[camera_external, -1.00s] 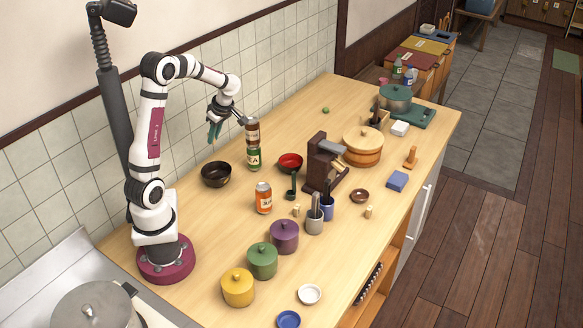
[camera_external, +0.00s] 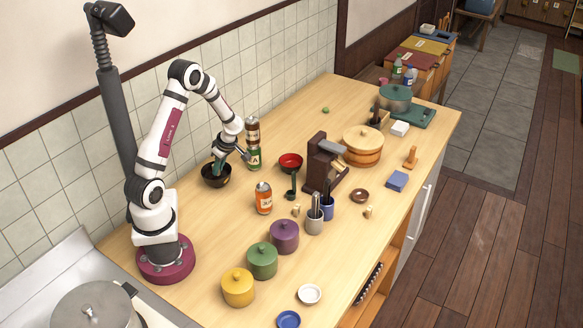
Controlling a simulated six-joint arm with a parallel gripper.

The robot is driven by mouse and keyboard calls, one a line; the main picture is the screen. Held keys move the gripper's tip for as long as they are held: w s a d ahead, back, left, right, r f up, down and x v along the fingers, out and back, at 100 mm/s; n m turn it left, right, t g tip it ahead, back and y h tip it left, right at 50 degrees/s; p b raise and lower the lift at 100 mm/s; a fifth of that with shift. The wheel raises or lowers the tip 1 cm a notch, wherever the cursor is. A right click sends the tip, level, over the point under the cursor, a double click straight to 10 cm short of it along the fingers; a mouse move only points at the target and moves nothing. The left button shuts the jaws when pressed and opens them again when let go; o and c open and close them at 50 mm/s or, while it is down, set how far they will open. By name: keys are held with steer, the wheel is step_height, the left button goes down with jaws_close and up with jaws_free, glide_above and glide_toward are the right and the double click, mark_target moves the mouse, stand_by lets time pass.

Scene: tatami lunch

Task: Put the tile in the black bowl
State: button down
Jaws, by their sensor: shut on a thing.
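The black bowl (camera_external: 218,182) stands upright on the wooden counter near the tiled wall, to the right of my arm's base. My gripper (camera_external: 215,166) points down into the bowl's opening, its tips at about rim level or just inside. It is shut on the tile, which shows only as a small teal-green patch at the tips and is hard to tell from the fingers. The bowl's inside is mostly hidden by the gripper and the near rim. I cannot tell whether the tile touches the bowl.
An orange-labelled can (camera_external: 263,198) stands in front, and a red bowl (camera_external: 290,162) is farther right. Several lidded pots (camera_external: 262,261) line the near side. The counter left of the can is clear.

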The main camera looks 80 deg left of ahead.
steer(key=shift+f, duration=0.1)
steer(key=c, duration=0.8)
jaws_free()
step_height(320, 180, up, 7)
steer(key=shift+r, duration=0.1)
